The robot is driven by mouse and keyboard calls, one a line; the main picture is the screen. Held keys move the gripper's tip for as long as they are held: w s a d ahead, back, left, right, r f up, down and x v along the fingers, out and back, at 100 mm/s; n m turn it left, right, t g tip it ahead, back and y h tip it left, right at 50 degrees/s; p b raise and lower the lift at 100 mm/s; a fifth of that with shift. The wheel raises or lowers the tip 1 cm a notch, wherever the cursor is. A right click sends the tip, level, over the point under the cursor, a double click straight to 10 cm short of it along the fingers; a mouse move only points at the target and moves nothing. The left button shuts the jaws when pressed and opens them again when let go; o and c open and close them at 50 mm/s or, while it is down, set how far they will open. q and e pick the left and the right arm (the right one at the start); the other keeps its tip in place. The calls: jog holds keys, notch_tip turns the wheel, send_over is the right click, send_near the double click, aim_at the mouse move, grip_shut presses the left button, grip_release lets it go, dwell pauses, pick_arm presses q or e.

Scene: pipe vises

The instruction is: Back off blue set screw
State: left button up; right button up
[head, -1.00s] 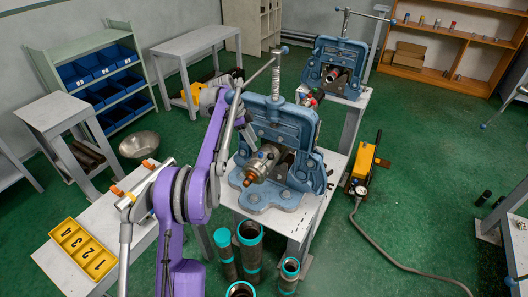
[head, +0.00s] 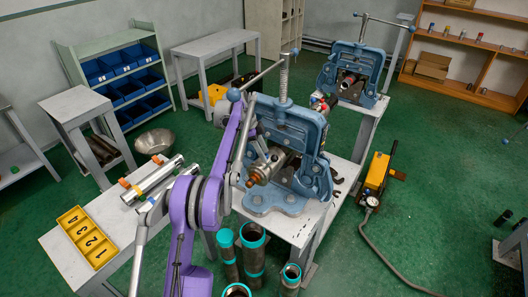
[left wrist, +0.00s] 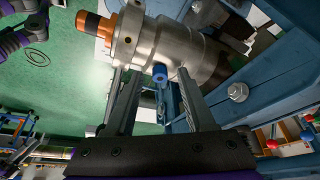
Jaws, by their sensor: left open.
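The blue set screw (left wrist: 159,72) sticks out of the side of a silver cylindrical fitting (left wrist: 165,45) in the left wrist view. The fitting has a copper-orange end (left wrist: 97,25). In the head view the fitting (head: 266,166) is in the front blue pipe vise (head: 296,127); the screw cannot be made out there. My left gripper (left wrist: 156,76) is open, its two fingers apart on either side of the screw, with the tips close to the fitting. Contact cannot be told. In the head view the left gripper (head: 258,148) is small beside the fitting.
A second blue vise (head: 350,72) stands behind. Teal-banded pipes (head: 252,250) stand upright in front of the vise table. A yellow numbered tray (head: 86,236) and silver tubes (head: 155,178) lie on the left bench. A yellow pump (head: 376,172) with a hose is on the floor to the right.

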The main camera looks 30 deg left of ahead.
pick_arm(q)
grip_shut()
jog(key=shift+n, duration=0.3)
pick_arm(e)
jog(key=shift+f, duration=0.1)
